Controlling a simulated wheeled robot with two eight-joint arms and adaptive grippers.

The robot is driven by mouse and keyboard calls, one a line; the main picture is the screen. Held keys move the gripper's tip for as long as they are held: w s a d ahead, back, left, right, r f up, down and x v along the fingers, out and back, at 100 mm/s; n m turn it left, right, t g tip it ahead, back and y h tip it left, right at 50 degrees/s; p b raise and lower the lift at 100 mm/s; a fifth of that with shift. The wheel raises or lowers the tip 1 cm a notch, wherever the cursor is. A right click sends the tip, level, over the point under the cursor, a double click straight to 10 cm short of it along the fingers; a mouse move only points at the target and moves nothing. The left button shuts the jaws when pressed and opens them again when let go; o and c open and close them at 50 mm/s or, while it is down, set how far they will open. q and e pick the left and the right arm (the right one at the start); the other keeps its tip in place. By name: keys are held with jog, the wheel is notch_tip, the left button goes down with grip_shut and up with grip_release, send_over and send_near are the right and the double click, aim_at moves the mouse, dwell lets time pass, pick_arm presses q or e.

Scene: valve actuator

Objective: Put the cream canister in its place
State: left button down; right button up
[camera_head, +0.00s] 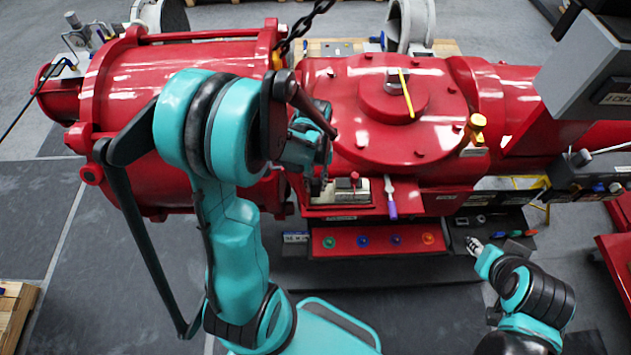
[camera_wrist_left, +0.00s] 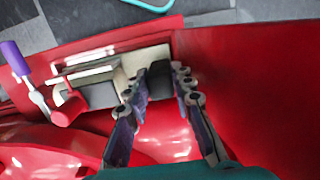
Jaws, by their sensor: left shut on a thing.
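My left gripper (camera_wrist_left: 163,82) is shut on a small dark piece (camera_wrist_left: 160,77) at a pale tray (camera_wrist_left: 84,70) on the red machine. Cream surfaces (camera_wrist_left: 148,58) show right behind that piece in the left wrist view. I cannot tell whether they belong to the cream canister or to the tray. In the head view my left gripper (camera_head: 316,188) points down at the left end of the tray (camera_head: 352,199), and its fingertips are partly hidden. My right gripper (camera_head: 474,246) hangs near the dark shelf at the right, and its fingers are too small to judge.
A purple-handled tool (camera_head: 391,204) stands right of the tray. A red panel (camera_head: 328,243) below carries several coloured knobs. A yellow-topped handle (camera_head: 474,128) rises at the right. A chain (camera_head: 305,25) hangs above. Small items lie on the dark shelf (camera_head: 462,234).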

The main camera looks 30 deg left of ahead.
pick_arm(q)
jog(key=c, duration=1.6)
grip_release()
jog(key=shift+r, duration=0.1)
notch_tip(320, 180, up, 12)
jog(key=w+p, duration=0.1)
jog(key=shift+s+d+r+m+t+y, duration=0.15)
jog(key=shift+s+d+r+m+t, duration=0.65)
jog(key=shift+s+d+m+t, duration=0.45)
jog(key=shift+s+d+r+m+t+y, duration=0.1)
jog(key=shift+s+d+r+m+t, duration=0.85)
jog(key=shift+t, duration=0.6)
jog(key=shift+s+d+r+m+t+y, duration=0.15)
jog(key=shift+s+d+r+m+t, duration=0.6)
jog(key=shift+d+t, duration=0.6)
jog(key=shift+s+f, duration=0.1)
jog(key=shift+f, duration=0.05)
jog(key=shift+f, duration=0.1)
